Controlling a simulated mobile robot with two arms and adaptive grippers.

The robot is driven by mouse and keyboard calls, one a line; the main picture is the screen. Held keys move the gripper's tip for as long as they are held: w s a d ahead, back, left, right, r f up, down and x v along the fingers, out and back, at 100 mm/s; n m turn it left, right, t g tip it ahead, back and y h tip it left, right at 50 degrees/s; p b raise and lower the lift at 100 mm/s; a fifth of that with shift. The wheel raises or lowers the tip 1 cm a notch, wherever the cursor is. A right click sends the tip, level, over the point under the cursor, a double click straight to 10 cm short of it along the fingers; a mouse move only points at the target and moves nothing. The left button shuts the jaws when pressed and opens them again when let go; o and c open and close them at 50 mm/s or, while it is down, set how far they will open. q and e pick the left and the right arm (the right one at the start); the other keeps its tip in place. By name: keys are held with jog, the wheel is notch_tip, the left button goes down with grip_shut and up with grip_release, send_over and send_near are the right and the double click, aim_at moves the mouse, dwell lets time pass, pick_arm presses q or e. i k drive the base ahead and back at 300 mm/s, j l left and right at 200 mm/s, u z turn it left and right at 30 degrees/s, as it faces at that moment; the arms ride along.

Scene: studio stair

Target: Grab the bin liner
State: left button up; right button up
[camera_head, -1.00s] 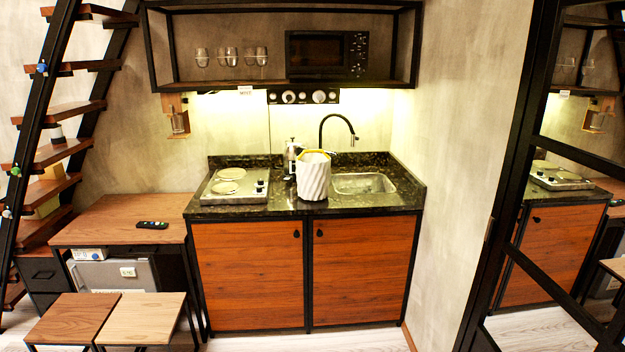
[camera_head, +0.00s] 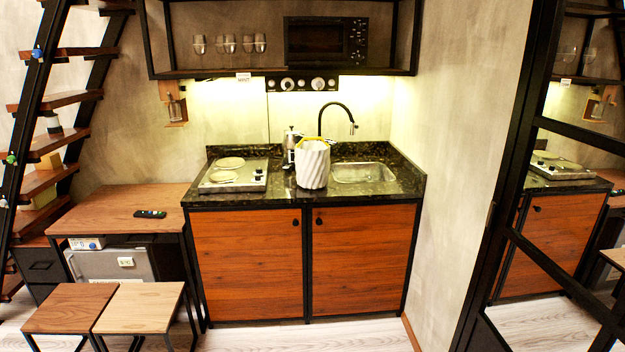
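A white ribbed bin (camera_head: 312,168) stands upright on the dark stone counter, between the hob and the sink. A yellowish edge (camera_head: 311,139) shows along its rim, which may be the bin liner; what lies inside the bin is hidden. Neither of my grippers is in the head view.
The dark counter (camera_head: 290,203) holds a two-plate hob (camera_head: 233,175) at left, a moka pot (camera_head: 291,146) behind the bin, and a sink with a black tap (camera_head: 336,119) at right. A shelf with a microwave (camera_head: 324,41) hangs above. A wooden table (camera_head: 110,213) and two stools (camera_head: 140,307) stand at left.

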aim_at(311, 159)
jog(key=i+j+z, duration=0.15)
jog(key=i+j, duration=0.25)
jog(key=i, duration=0.15)
jog(key=i+j+z, duration=0.2)
jog(key=i+j, duration=0.25)
jog(key=i, duration=0.1)
